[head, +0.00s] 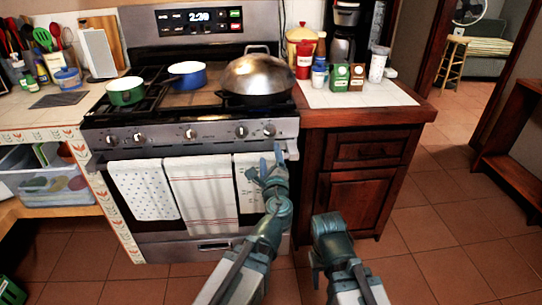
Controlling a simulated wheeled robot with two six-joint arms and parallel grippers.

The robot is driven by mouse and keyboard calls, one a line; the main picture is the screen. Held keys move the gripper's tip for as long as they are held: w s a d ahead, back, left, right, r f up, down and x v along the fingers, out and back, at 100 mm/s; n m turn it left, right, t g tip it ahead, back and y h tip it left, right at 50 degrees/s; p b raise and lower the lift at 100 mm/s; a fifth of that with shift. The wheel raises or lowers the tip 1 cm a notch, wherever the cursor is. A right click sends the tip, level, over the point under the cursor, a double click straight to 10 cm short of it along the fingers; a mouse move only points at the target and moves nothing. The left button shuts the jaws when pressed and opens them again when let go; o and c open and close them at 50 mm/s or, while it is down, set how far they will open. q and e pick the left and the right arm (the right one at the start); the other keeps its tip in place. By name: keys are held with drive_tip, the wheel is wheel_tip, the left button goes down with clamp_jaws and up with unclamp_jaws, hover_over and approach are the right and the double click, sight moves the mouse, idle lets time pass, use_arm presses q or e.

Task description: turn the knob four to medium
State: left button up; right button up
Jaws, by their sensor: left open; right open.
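The stove's front panel carries a row of several round knobs. The fourth knob from the left (241,131) is silver, and the rightmost knob (269,129) is beside it. The marks on the knobs are too small to read. My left gripper (264,161) is open, just below these two right-hand knobs and in front of the oven handle and the right towel. Its upper finger rises close below the rightmost knob; I cannot tell if it touches anything. My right arm (331,232) is low, before the wooden cabinet, and its gripper fingers do not show.
On the stove stand a green pot (125,93), a blue pot (187,77) and a large pan with a domed metal lid (258,76). Towels (200,190) hang from the oven handle. Right of the stove is a wooden cabinet (365,170). The tiled floor (430,230) at the right is clear.

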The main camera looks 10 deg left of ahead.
sight(269, 134)
use_arm(q)
drive_tip(key=shift+o, duration=1.1)
drive_tip(key=shift+w+d+f, duration=0.1)
drive_tip(key=shift+d+f, duration=0.1)
drive_tip(key=shift+f, duration=0.05)
drive_tip(key=shift+o, duration=0.3)
drive_tip(key=shift+w+d+f+n+b, duration=0.2)
drive_tip(key=shift+d+f+n+b, duration=0.2)
drive_tip(key=shift+n+b, duration=0.25)
drive_tip(key=x, duration=1.3)
drive_tip(key=shift+w+a, duration=0.25)
drive_tip(key=shift+w, duration=0.1)
drive_tip(key=shift+c, duration=0.3)
drive_tip(key=shift+n, duration=0.25)
drive_tip(key=c, duration=1.3)
